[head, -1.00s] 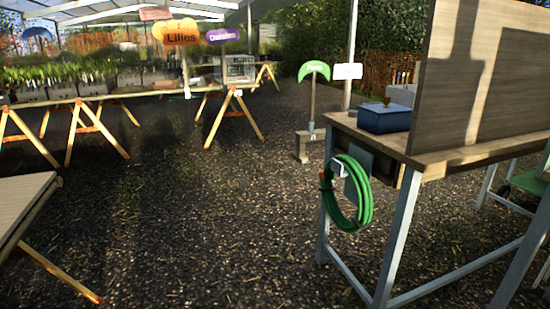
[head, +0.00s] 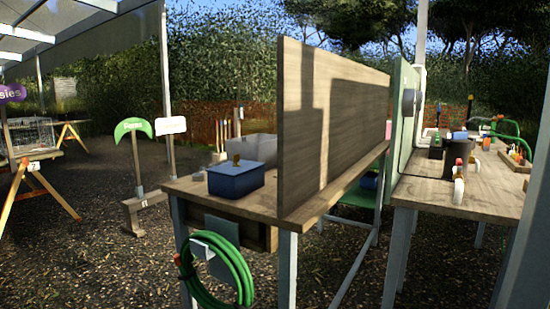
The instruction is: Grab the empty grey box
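Neither of my grippers is in view. A pale grey, box-like thing (head: 262,147) shows behind the blue box, partly hidden by it and by the upright wooden panel. I cannot tell whether it is the grey box or whether it is empty. A blue lidded box (head: 236,181) with a small brownish thing on top stands on the near wooden table (head: 196,196).
The wooden panel (head: 330,120) rises from the near table. A coiled green hose (head: 222,270) hangs at its front. Another worktable (head: 470,189) with small items stands right. A post (head: 528,240) crosses the right edge. Gravel ground (head: 85,240) at left is mostly open.

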